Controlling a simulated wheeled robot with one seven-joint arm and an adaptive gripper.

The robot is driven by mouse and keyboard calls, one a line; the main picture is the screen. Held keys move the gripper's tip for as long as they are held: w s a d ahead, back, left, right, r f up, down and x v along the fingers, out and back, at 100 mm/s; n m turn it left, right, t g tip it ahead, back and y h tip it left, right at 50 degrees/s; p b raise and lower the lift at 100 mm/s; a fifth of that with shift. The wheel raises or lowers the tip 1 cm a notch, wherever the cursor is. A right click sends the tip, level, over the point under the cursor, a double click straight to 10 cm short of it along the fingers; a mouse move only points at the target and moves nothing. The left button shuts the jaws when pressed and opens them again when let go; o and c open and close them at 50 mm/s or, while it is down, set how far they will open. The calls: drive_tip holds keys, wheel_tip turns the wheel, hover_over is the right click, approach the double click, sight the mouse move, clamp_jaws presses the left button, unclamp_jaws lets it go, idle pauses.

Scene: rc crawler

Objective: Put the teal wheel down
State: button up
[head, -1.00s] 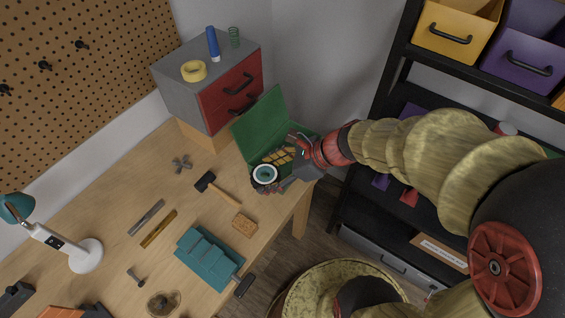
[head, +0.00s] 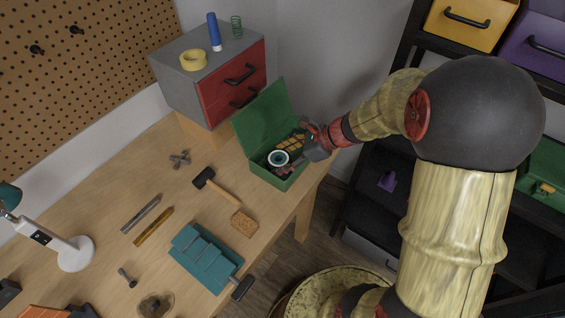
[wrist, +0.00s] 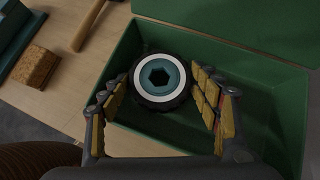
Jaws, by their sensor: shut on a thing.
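The teal wheel (wrist: 176,78) has a teal hub, a white ring and a black tyre. In the wrist view it lies between the fingers of my gripper (wrist: 156,92), which is shut on it. In the head view the wheel (head: 278,158) shows within the opening of a green box (head: 264,168) with its lid raised. My gripper (head: 297,156) reaches in from the right. The box's dark green floor shows around the wheel in the wrist view; I cannot tell whether the wheel touches it.
Shelving with bins (head: 472,22) stands at the right.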

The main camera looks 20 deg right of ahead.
drive_tip(key=shift+f, duration=0.55)
drive_tip(key=shift+f, duration=0.1)
drive_tip(key=o, duration=0.9)
drive_tip(key=shift+c, duration=0.2)
